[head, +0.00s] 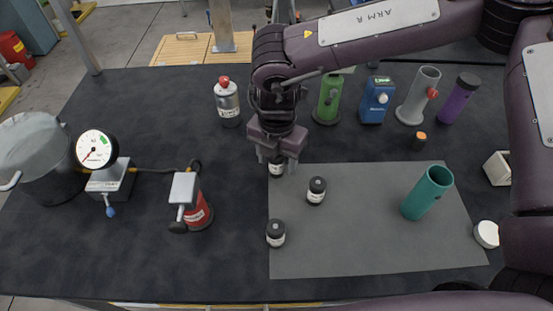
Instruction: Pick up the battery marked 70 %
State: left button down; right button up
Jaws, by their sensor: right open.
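Three small black cylinders with white label bands stand on or by the grey mat: one (276,169) directly below my right gripper, one (316,191) to its right and nearer, and one (275,234) at the mat's left edge. They look like the batteries; the labels are too small to read, so I cannot tell which is marked 70 %. My right gripper (277,161) points down and is open, its fingers on either side of the first cylinder's top. It partly hides that cylinder; I cannot tell whether they touch. My left gripper is not in view.
The grey mat (350,245) also holds a teal tube (427,193). A red-capped canister (227,101), a red extinguisher-like cylinder (196,207), a gauge (96,150) and a pot (45,165) stand left. Several bottles and a blue box (376,100) line the back. The mat's front middle is clear.

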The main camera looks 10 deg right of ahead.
jog(key=shift+f, duration=0.8)
jog(key=c, duration=1.1)
jog(key=shift+r, duration=0.2)
